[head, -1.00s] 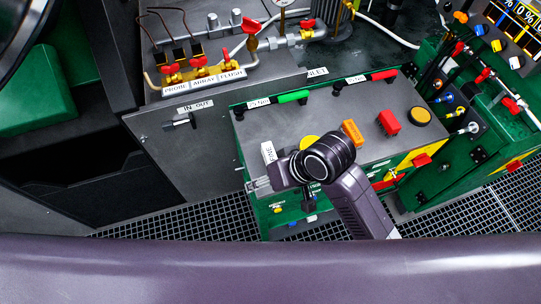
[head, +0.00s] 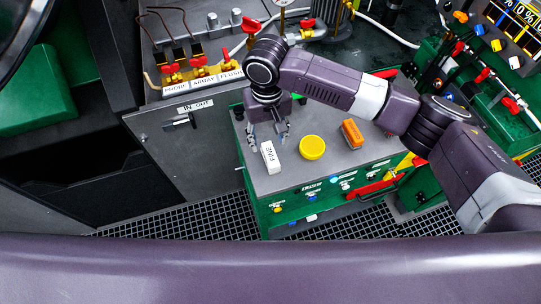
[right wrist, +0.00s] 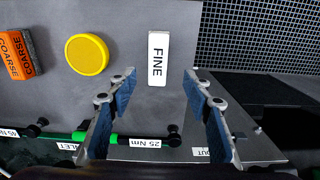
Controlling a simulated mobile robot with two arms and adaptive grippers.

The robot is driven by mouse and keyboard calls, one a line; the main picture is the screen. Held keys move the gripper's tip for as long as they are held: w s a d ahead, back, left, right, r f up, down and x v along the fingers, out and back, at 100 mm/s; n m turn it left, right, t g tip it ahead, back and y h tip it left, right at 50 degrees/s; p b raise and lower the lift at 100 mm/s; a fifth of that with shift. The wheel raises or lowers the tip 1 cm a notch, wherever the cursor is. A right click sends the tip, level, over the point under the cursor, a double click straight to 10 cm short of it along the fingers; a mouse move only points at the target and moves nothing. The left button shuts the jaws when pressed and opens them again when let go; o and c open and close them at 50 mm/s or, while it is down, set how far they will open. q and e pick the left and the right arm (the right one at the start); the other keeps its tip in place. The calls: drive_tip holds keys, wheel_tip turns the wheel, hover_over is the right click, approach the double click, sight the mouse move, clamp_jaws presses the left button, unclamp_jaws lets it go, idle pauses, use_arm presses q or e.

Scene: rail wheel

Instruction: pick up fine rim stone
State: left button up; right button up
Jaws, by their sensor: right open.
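The fine rim stone is a white block lettered FINE (head: 270,157), lying on the grey top of the green cabinet (head: 225,150) near its left edge. In the right wrist view the white FINE block (right wrist: 158,58) lies just beyond my fingertips, roughly between their lines. My right gripper (head: 267,142) points down over the cabinet top beside the block, its fingers apart and empty. In the right wrist view the right gripper (right wrist: 162,78) shows both blue-padded fingers spread wide. My left gripper does not show.
A yellow round disc (head: 312,148) and an orange COARSE block (head: 352,132) lie right of the FINE block. A green-handled 25 Nm tool (right wrist: 80,137) shows in the right wrist view. Red-handled valves (head: 172,68) stand behind the cabinet.

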sight(271, 154)
drive_tip(key=f, duration=0.2)
drive_tip(key=f+p, duration=0.1)
drive_tip(key=f, duration=0.3)
drive_tip(key=shift+s+d+f+p, duration=0.25)
drive_tip(key=shift+s+d+p, duration=0.1)
drive_tip(key=shift+d+p, duration=0.05)
drive_tip(key=shift+f, duration=0.25)
drive_tip(key=shift+c, duration=0.6)
clamp_jaws()
